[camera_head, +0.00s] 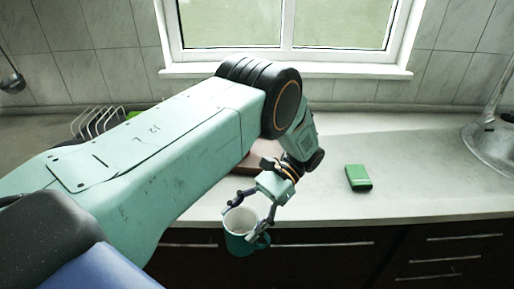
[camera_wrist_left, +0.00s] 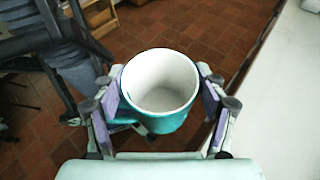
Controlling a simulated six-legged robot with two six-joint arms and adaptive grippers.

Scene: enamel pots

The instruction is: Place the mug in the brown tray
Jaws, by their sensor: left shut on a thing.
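A teal mug with a white inside (camera_head: 238,243) hangs upright in my left gripper (camera_head: 248,222), just in front of the counter's front edge. In the left wrist view, the mug (camera_wrist_left: 160,122) sits between the two finger pads of my left gripper (camera_wrist_left: 160,88), which press on its sides. It is open side up and looks empty, with the floor below it. A brown tray (camera_head: 264,149) lies on the counter behind the gripper, mostly hidden by my left arm. My right gripper is not in view.
A green box (camera_head: 358,179) lies on the pale counter (camera_head: 400,200) to the right of the gripper. A wire rack (camera_head: 98,121) stands at the back left, partly behind my arm. A shiny metal object (camera_head: 490,145) stands at the far right. Dark drawers are below the counter.

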